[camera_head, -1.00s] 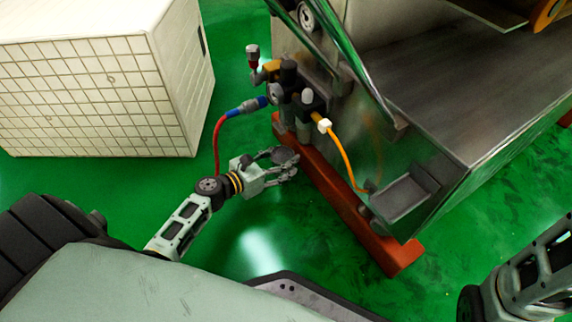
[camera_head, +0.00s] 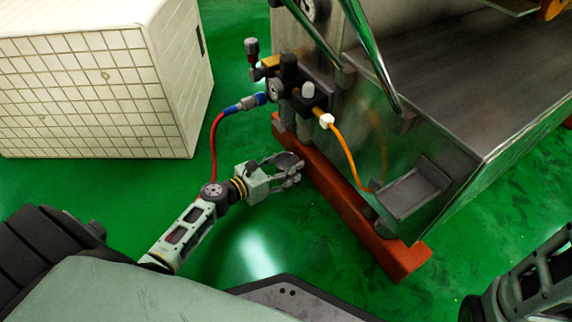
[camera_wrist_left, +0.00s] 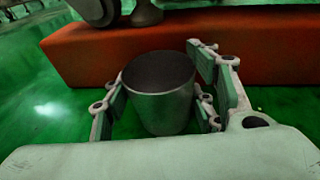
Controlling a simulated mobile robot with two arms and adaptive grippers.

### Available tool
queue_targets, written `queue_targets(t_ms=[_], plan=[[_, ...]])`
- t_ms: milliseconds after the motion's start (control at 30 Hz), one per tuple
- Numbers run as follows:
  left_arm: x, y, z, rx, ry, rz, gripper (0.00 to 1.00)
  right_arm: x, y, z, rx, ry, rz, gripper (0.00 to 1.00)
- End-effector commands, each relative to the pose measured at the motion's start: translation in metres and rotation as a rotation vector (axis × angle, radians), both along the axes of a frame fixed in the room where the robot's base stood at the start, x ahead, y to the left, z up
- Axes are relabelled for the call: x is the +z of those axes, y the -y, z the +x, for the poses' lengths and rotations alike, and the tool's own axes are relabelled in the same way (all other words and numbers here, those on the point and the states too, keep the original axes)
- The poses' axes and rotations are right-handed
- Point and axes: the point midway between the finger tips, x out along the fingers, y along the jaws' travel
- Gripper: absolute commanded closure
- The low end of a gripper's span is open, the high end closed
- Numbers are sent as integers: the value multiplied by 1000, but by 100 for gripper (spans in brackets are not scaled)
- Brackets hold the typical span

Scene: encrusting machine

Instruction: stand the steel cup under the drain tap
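The steel cup (camera_head: 287,160) is a dark grey open cup at my left gripper (camera_head: 287,172), beside the orange-red base beam. In the left wrist view the cup (camera_wrist_left: 160,98) stands upright between the fingers of my left gripper (camera_wrist_left: 160,105), which close around its sides. The cup looks empty; whether its bottom touches the floor is hidden. The air unit (camera_head: 300,105) with dark bowls and a gauge hangs on the machine wall beyond the cup. I cannot make out the drain tap itself. My right gripper is out of view.
The orange-red beam (camera_head: 345,190) runs along the machine's foot, close to the cup. A red hose (camera_head: 215,145) and an orange cable (camera_head: 349,160) hang nearby. A small steel tray (camera_head: 408,193) juts out at right.

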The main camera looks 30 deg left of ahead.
Motion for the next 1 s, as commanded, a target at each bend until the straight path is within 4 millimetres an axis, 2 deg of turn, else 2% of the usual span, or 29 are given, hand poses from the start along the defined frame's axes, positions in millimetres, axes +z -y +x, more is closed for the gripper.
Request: queue_targets(t_ms=[33,200,600,767,1000], plan=[[0,0,0,0,0,1,42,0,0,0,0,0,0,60],[0,0,0,0,0,1,29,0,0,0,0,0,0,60],[6,-1,-2,-1,0,3,29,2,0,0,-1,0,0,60],[14,-11,-29,2,-3,-2,29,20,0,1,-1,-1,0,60],[24,-31,-76,3,-4,-1,29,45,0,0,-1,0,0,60]])
